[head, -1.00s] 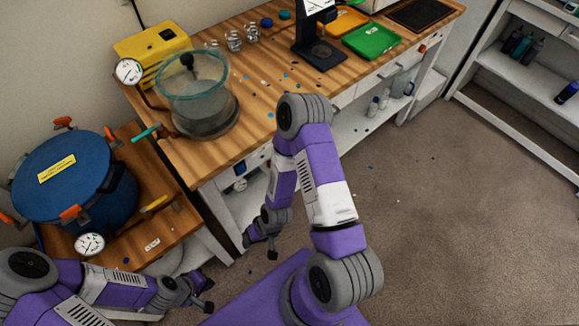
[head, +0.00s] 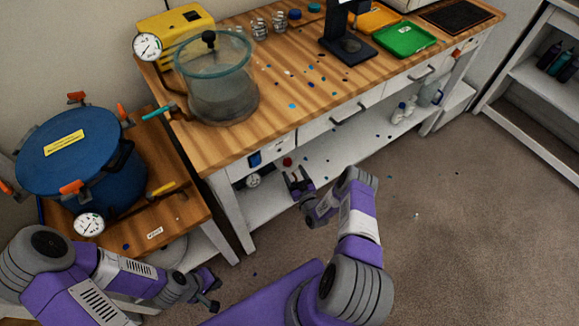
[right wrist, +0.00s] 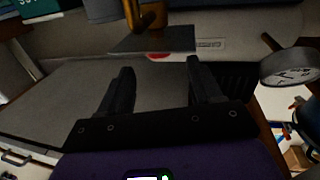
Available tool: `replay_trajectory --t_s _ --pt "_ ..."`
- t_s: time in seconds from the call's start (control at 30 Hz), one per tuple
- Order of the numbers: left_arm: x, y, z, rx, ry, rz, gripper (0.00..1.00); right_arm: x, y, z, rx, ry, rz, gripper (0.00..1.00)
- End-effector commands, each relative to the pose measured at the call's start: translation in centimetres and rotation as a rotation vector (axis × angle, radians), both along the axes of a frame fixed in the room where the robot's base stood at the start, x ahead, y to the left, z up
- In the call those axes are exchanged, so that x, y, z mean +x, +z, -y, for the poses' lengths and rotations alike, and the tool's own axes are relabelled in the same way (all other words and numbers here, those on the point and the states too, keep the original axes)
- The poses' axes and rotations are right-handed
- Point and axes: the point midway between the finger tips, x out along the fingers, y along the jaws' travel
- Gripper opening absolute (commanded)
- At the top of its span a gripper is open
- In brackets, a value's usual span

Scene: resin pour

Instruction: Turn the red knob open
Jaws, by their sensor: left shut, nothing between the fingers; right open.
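The red knob (head: 287,161) is on the white front panel below the wooden bench top. In the right wrist view only a sliver of the red knob (right wrist: 157,56) shows, beneath the edge of a dark plate and between my fingers in the picture. My right gripper (head: 296,178) is open and empty, just below and in front of the knob; I see no contact. Its two dark fingers (right wrist: 158,80) are spread apart in the right wrist view. My left gripper (head: 213,291) is shut and empty, low over the floor beside my purple base.
A blue switch (head: 254,160) and a small gauge (head: 253,180) are left of the knob. A glass chamber (head: 217,80) stands on the bench above. A blue pressure pot (head: 75,150) sits on the lower table at left. Open floor (head: 440,220) lies to the right.

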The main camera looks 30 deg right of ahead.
Motion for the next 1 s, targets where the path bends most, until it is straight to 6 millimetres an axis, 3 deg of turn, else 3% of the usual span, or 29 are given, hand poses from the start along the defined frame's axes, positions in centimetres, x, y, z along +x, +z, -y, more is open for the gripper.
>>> replay_trajectory --t_s 0.3,0.67,1.0 --pt "0.0 -1.8 0.0 0.000 0.000 0.000 0.00 4.3 -0.2 0.5 0.001 0.000 -0.001 0.64" --pt "0.0 -1.9 0.0 0.000 0.000 0.000 0.00 4.9 0.0 0.6 0.002 0.000 -0.003 0.64" --pt "0.0 -1.9 0.0 0.000 0.000 0.000 0.00 4.9 -0.1 0.6 0.002 0.000 -0.004 0.12"
